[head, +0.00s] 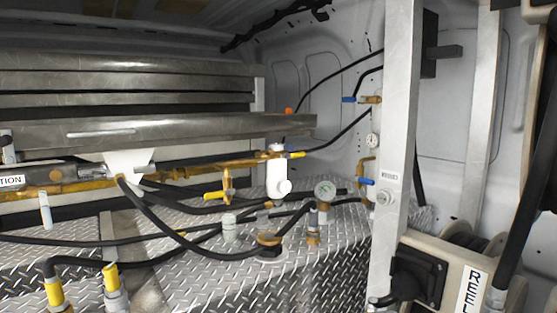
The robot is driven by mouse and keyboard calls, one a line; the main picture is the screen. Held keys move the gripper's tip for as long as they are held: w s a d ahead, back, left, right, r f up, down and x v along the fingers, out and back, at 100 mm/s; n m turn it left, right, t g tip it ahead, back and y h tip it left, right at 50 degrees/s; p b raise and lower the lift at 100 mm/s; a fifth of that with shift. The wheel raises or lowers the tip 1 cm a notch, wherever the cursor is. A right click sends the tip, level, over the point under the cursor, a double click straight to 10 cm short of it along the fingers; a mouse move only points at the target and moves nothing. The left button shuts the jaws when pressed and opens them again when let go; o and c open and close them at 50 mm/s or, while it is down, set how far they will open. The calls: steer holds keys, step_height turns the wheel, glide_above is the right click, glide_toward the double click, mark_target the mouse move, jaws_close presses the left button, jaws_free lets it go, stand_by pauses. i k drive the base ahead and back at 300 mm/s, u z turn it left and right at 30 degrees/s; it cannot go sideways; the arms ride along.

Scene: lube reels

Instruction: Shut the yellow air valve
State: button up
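Two valves with yellow lever handles show in the head view. One yellow handle (213,195) points left from a brass valve body (227,184) above the tread-plate deck. The other yellow handle (297,155) points right, beside a white filter-like body (277,175) at the end of a brass pipe. I cannot tell which of them is the air valve, nor whether either is open or shut. My gripper is not in view.
Two blue-handled valves, an upper one (348,99) and a lower one (365,181), sit near a metal post (393,150). Black hoses (150,212) cross the deck (250,270). A gauge (325,190) stands among fittings. A reel unit (440,275) fills the lower right.

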mark_target(301, 154)
steer(key=u, duration=0.2)
steer(key=i, duration=0.85)
steer(key=u, duration=0.6)
